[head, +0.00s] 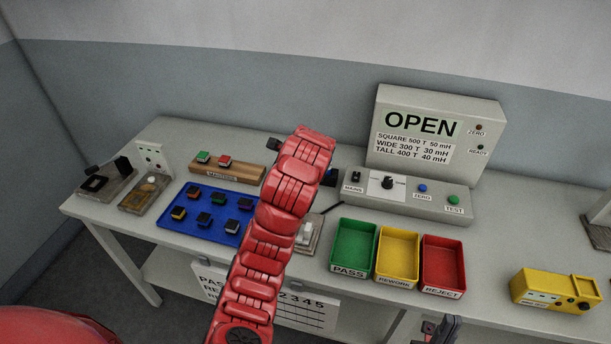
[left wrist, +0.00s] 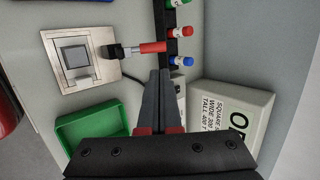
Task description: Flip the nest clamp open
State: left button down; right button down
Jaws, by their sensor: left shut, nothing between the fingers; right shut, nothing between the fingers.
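The nest (left wrist: 75,58) is a metal plate with a square grey recess, seen in the left wrist view. Its clamp (left wrist: 112,51) is a dark block at the plate's edge with a red handle (left wrist: 152,47) pointing right. My left gripper (left wrist: 161,74) is shut and empty, its fingertips just below the handle in the picture; I cannot tell whether they touch. In the head view the nest (head: 306,238) is partly hidden by my red left arm, and the left fingers are hidden. My right gripper (head: 443,325) shows at the bottom edge, shut and empty.
The green pass bin (head: 352,247), yellow rework bin (head: 397,253) and red reject bin (head: 443,262) stand right of the nest. The tester (head: 432,133) reads OPEN behind them. A blue tray (head: 171,214) with several parts lies left. Coloured knobs (left wrist: 182,62) stand near my left fingers.

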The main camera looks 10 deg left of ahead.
pick_arm(q)
jog(key=p+v, duration=0.3)
jog(key=shift+a, duration=0.1)
dwell(0.4)
